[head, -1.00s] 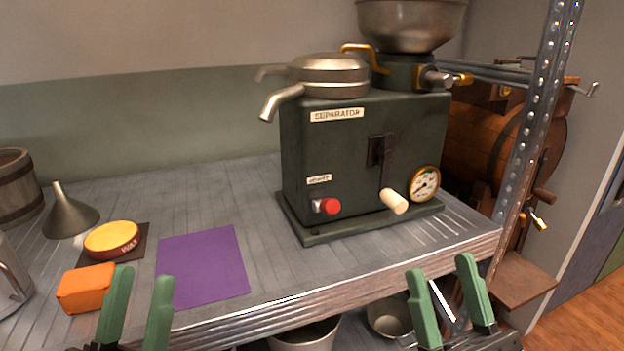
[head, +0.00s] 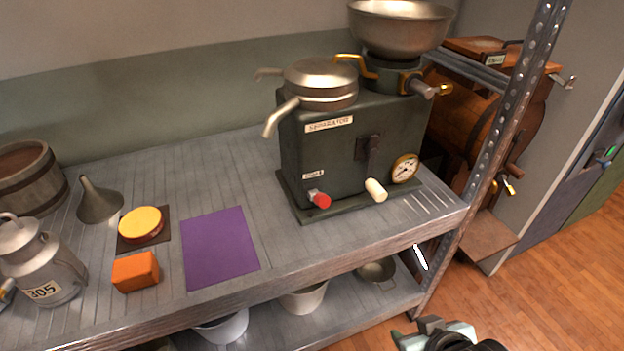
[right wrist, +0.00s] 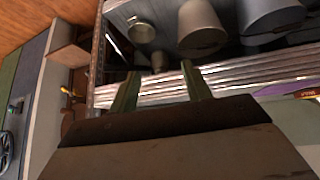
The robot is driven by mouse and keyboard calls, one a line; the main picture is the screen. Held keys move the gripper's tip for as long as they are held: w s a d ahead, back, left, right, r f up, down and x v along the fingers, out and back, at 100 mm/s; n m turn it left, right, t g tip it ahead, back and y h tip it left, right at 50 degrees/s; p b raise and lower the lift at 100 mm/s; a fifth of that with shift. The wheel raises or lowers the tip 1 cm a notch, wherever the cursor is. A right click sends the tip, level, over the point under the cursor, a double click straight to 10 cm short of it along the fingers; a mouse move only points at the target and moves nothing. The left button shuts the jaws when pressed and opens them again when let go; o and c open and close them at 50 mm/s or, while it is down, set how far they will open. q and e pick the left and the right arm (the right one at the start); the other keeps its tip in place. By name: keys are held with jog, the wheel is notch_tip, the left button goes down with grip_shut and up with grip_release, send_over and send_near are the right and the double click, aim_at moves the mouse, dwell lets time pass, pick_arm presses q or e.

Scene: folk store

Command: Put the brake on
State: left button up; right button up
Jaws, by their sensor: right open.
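A dark green separator (head: 345,150) stands on the grey shelf top. On its front are a red knob (head: 319,199) under a small unreadable label, a lever with a cream handle (head: 376,190) hanging down from a dark slot plate (head: 368,148), and a round gauge (head: 405,168). Which of these is the brake I cannot tell. My right gripper (head: 420,333) is low at the bottom edge, in front of the shelf and well apart from the separator. In the right wrist view its green fingers (right wrist: 160,88) are apart with nothing between them. My left gripper does not show clearly.
The metal shelf edge (head: 300,268) and an upright post (head: 497,150) bound the right side. A purple mat (head: 219,248), orange block (head: 135,271), yellow wax tin (head: 141,224), funnel (head: 99,201) and milk can (head: 41,262) stand left. Pots (head: 303,299) are on the lower shelf.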

jog(key=w+a+r+t, duration=0.3)
jog(key=w+t, duration=0.2)
jog(key=w, duration=0.4)
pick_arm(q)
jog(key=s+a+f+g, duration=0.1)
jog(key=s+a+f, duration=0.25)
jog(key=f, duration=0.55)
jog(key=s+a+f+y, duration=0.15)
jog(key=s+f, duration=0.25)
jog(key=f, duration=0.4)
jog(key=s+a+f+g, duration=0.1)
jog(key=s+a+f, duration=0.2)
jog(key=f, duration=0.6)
pick_arm(e)
jog(key=n+t+y, duration=0.4)
jog(key=y, duration=0.2)
send_near(325, 204)
jog(key=b+x, duration=0.2)
jog(key=x, duration=0.9)
jog(key=shift+w, duration=0.15)
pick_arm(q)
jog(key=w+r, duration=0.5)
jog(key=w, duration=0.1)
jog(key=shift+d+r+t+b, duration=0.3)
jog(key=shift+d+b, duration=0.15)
pick_arm(e)
jog(key=shift+x, duration=0.8)
jog(key=shift+a, duration=0.1)
grip_shut()
